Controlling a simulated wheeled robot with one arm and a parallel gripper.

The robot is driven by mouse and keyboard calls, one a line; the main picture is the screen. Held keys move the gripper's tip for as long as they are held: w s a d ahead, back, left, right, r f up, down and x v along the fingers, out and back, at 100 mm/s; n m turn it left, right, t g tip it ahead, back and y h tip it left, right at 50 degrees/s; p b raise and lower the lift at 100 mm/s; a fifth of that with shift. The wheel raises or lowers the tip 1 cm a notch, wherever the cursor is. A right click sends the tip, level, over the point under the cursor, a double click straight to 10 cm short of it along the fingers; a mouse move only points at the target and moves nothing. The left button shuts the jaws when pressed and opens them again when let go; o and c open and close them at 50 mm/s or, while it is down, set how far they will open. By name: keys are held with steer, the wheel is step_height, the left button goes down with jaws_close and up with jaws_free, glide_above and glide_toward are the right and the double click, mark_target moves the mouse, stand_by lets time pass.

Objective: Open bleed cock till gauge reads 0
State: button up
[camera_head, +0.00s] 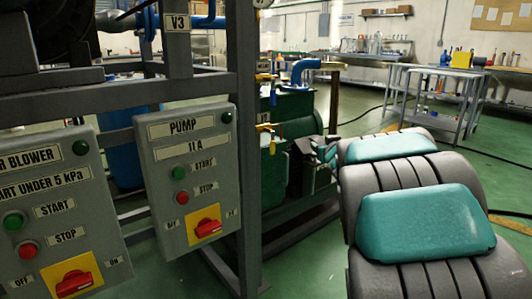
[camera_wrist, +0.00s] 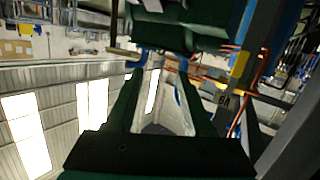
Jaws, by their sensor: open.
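In the head view, two small cocks with yellow parts sit one above the other beside the grey frame post, an upper cock (camera_head: 266,77) and a lower cock (camera_head: 267,127). I cannot tell which is the bleed cock. A round gauge (camera_head: 262,3) is cut off at the top edge, so its reading is hidden. My gripper (camera_head: 325,149) is right of the lower cock and apart from it. In the wrist view, my gripper (camera_wrist: 164,76) is open with nothing between its fingers. A yellow part (camera_wrist: 240,63) shows right of the fingers there, with copper-coloured pipes around it.
The pump box (camera_head: 187,180) and blower box (camera_head: 58,215) hang on the grey frame at left. Green machinery (camera_head: 295,105) with a blue pipe (camera_head: 303,68) stands behind the post. A grey trolley (camera_head: 440,95) stands at the back right, with open green floor around it.

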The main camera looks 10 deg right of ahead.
mark_target(274, 148)
steer(key=w+a+f+n+y+b, duration=0.1)
steer(key=a+n+y, duration=0.1)
steer(key=a+y, duration=0.1)
steer(key=w+a+f+n+y, duration=0.1)
steer(key=w+a+n+y, duration=0.1)
steer(key=a+y, duration=0.2)
steer(key=w+a+f+n+y+b, duration=0.1)
steer(key=w+a+y, duration=0.1)
steer(key=a+y, duration=0.1)
steer(key=shift+w+a+f+n+b, duration=0.15)
steer(key=shift+a+n+b, duration=0.2)
steer(key=shift+a, duration=0.2)
steer(key=x, duration=0.6)
steer(key=shift+a+b, duration=0.1)
steer(key=shift+b, duration=0.3)
steer(key=shift+w+a, duration=0.3)
steer(key=shift+w, duration=0.25)
jaws_close()
